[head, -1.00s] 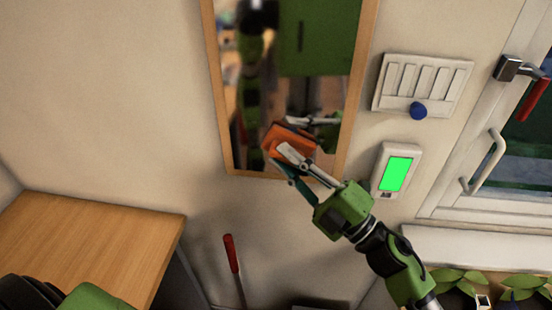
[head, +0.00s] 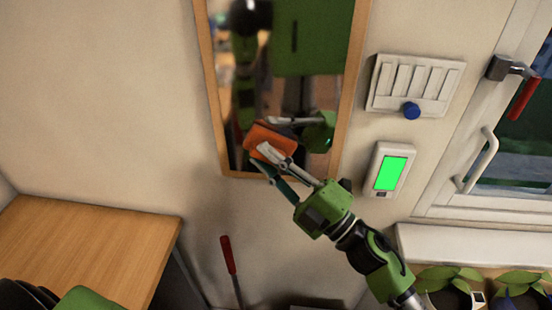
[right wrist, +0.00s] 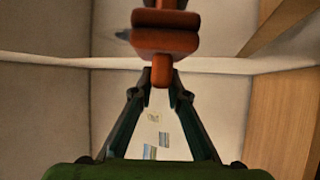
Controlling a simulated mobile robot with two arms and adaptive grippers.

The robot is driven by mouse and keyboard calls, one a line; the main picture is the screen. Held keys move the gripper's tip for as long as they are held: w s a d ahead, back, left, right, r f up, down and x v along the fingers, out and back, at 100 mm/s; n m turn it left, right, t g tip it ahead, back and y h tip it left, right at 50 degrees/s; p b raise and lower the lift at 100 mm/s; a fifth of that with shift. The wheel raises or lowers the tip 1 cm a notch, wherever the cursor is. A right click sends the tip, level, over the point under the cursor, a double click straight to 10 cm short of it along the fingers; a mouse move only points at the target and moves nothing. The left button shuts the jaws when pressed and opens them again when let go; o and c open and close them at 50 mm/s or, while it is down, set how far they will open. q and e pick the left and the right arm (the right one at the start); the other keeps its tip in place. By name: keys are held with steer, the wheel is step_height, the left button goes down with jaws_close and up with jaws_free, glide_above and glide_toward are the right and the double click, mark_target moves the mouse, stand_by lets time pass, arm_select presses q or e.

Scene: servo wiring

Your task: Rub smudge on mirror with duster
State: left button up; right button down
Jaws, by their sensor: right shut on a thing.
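The mirror (head: 320,60) hangs on the wall in a wooden frame, upright in the head view. My right gripper (head: 264,158) is in front of its lower part, shut on the orange duster (head: 262,134). The duster lies at the glass, near the lower left of the mirror; I cannot tell whether it touches. In the right wrist view the duster's narrow handle (right wrist: 161,72) sits between the fingertips (right wrist: 161,88) and its broad head (right wrist: 165,22) is beyond them. I cannot make out the smudge. My left gripper is not in view.
A switch panel (head: 400,85) with a blue knob (head: 411,111) and a green-screened wall box (head: 391,172) are right of the mirror. A wooden worktop (head: 85,240) is at the left. A red-handled rod (head: 229,255) stands below the mirror.

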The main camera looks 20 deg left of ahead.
mark_target(251, 150)
steer(key=shift+s+a+r, duration=0.1)
steer(key=shift+s+a, duration=0.1)
steer(key=shift+a, duration=0.7)
steer(key=shift+s+a, duration=0.15)
steer(key=shift+a, duration=0.75)
steer(key=shift+r+p, duration=1.35)
steer(key=shift+r, duration=0.1)
steer(key=shift+w+d+f, duration=0.1)
steer(key=shift+d, duration=0.35)
steer(key=shift+w+d, duration=0.3)
steer(key=shift+d, duration=0.85)
steer(key=shift+w+d, duration=0.25)
steer(key=shift+d, duration=0.95)
steer(key=shift+w+d, duration=0.3)
steer(key=shift+d, duration=0.85)
steer(key=shift+s+a, duration=0.3)
steer(key=shift+a, duration=1.05)
steer(key=shift+s+a, duration=0.35)
steer(key=shift+a, duration=0.95)
steer(key=shift+s+a, duration=0.3)
steer(key=shift+a, duration=1.05)
steer(key=shift+s, duration=0.15)
